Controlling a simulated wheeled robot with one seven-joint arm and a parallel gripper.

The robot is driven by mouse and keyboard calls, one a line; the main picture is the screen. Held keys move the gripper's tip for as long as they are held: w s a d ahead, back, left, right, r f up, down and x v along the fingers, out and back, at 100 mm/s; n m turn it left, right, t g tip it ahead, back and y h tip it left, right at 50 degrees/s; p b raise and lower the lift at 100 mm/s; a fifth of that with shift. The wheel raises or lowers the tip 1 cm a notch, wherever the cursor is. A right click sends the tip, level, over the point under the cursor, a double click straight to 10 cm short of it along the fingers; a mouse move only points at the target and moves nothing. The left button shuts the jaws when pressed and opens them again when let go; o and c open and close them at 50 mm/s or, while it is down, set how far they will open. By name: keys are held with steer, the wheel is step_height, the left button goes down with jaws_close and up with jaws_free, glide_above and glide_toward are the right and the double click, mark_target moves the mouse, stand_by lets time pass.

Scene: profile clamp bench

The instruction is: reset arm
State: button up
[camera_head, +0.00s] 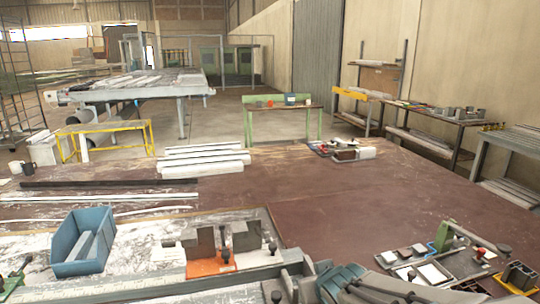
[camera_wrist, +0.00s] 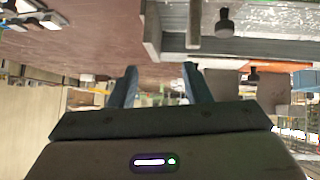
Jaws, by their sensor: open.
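My gripper (camera_wrist: 160,84) shows in the wrist view with its two blue-grey fingers spread apart. Nothing is between the fingers. The wrist picture looks upside down, with the bench at the top and the hall below. A grey metal rail (camera_wrist: 240,47) with a black knob (camera_wrist: 224,24) lies near the fingers in this view, and I see no contact. In the head view, blue-grey parts at the bottom edge, right of centre, look like my arm; the fingertips are not clear there.
The brown bench (camera_head: 330,206) holds a blue bin (camera_head: 84,242), an orange-based clamp block (camera_head: 208,262), white profiles (camera_head: 205,160) and a parts tray (camera_head: 460,262) at right. A long grey rail (camera_head: 160,292) runs along the front. The bench's middle right is clear.

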steer(key=s+d, duration=0.1)
steer(key=s+d+m+g+h, duration=0.1)
steer(key=s, duration=0.1)
steer(key=s+d+g, duration=0.1)
steer(key=d, duration=0.1)
steer(key=shift+s+f+m, duration=0.25)
steer(key=shift+s+m, duration=0.05)
steer(key=shift+s, duration=0.05)
steer(key=s+m+g, duration=0.1)
steer(key=s+g, duration=0.3)
steer(key=s, duration=0.5)
steer(key=shift+s+d+f+g, duration=0.2)
steer(key=shift+g, duration=0.2)
stand_by(0.7)
